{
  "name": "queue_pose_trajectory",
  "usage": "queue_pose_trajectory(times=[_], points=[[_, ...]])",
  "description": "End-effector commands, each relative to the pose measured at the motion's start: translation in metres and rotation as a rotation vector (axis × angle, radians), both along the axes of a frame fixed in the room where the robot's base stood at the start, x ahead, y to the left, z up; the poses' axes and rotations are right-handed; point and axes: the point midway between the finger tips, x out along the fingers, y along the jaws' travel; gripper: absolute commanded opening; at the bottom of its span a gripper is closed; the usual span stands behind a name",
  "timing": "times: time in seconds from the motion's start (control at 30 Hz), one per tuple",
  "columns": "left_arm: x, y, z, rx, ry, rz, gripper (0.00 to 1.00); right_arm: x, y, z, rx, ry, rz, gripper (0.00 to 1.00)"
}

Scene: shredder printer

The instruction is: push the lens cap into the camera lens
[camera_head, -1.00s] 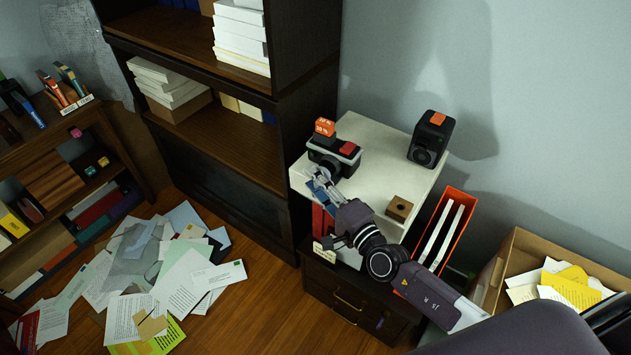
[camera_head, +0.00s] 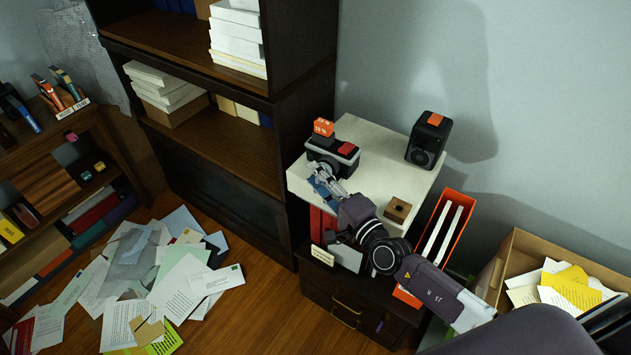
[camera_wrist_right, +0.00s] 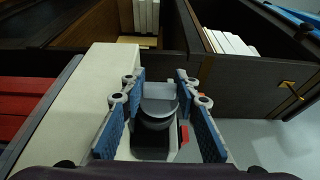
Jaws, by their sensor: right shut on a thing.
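The black camera (camera_head: 333,155) with a red top block stands on the white cabinet top, its lens facing the front. My right gripper (camera_head: 322,182) reaches up to the lens from the front and hides part of it. In the right wrist view the blue-padded fingers of my right gripper (camera_wrist_right: 159,90) stand on both sides of a round grey lens cap (camera_wrist_right: 158,107) in front of the dark camera lens (camera_wrist_right: 152,125). The gripper is shut on the cap. I cannot tell how far the cap sits in the lens. My left gripper is not in view.
A black speaker-like box (camera_head: 428,140) and a small brown box (camera_head: 397,209) stand on the white top (camera_head: 375,150). A dark bookcase (camera_head: 310,100) rises close at the left. An orange file holder (camera_head: 460,205) stands at the right.

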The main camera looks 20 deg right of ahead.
Motion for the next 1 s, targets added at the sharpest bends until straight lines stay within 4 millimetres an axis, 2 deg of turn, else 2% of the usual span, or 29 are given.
queue_pose_trajectory(times=[0.27, 0.7, 1.0], points=[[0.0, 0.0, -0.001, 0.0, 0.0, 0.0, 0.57, 0.002, -0.005, -0.004, -0.005, 0.006, -0.005, 0.09], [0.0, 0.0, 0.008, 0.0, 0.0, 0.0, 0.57, -0.009, 0.008, -0.005, -0.003, 0.01, -0.002, 0.09], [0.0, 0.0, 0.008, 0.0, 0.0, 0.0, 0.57, -0.01, 0.01, -0.004, -0.002, 0.008, 0.0, 0.09]])
